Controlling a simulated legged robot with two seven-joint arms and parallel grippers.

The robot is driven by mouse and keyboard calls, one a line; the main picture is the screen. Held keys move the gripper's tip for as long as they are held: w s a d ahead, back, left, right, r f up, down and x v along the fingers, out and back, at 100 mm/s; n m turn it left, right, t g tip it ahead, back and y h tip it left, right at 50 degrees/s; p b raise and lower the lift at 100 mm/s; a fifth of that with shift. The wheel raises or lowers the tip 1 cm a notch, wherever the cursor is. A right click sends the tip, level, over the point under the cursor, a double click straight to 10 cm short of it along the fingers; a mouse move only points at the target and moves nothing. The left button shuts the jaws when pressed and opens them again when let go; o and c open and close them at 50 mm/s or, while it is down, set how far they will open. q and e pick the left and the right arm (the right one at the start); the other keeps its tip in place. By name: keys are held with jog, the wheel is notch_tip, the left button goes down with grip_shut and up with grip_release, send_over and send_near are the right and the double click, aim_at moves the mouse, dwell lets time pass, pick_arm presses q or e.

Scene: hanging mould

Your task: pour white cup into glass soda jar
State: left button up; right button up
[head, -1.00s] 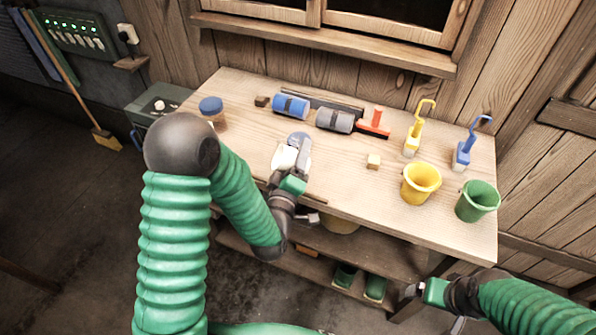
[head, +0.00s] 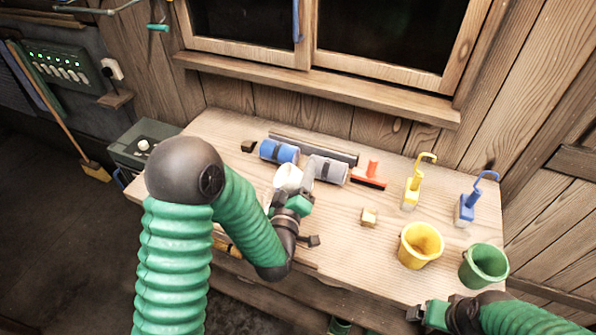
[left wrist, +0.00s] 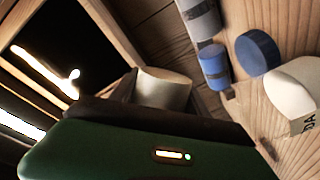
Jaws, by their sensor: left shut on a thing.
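A white cup (head: 288,178) is held by my left gripper (head: 292,193) around the middle of the bench, in front of the rolls; its tilt is hard to tell. It also shows beyond the gripper body in the left wrist view (left wrist: 163,88). My left gripper is shut on it. A pale jar (left wrist: 296,85) with the letters "DA" stands at the right edge of the left wrist view, with a blue disc-like lid (left wrist: 257,53) next to it or on it; I cannot tell which. In the head view my arm hides the jar. My right gripper (head: 420,314) is low at the bench's front edge, its jaws unclear.
A blue roll (head: 279,151), a grey roll (head: 328,170) and a red tool (head: 369,175) lie at the back.

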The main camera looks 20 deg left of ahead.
pick_arm(q)
jog(key=d+m+p, duration=0.1)
jog(key=m+p, duration=0.1)
jog(key=m, duration=0.1)
jog(key=d+m+g+p, duration=0.1)
jog(key=m+p, duration=0.1)
jog(key=p, duration=0.1)
jog(key=w+d+r+m+p, duration=0.1)
jog(key=m+p, duration=0.1)
jog(key=m, duration=0.1)
jog(key=shift+m+g+y+p, duration=0.3)
jog(key=shift+g+y+p, duration=0.1)
jog(key=shift+d, duration=0.1)
jog(key=s+a+h, duration=0.1)
jog(key=s, duration=0.1)
jog(key=s+a+f+m+h, duration=0.1)
jog(key=s, duration=0.1)
jog(key=s+a+f+m, duration=0.1)
jog(key=s, duration=0.1)
jog(key=shift+s+a+f+h, duration=0.1)
jog(key=shift+s+a+h, duration=0.15)
jog(key=shift+h, duration=0.15)
jog(key=shift+s, duration=0.15)
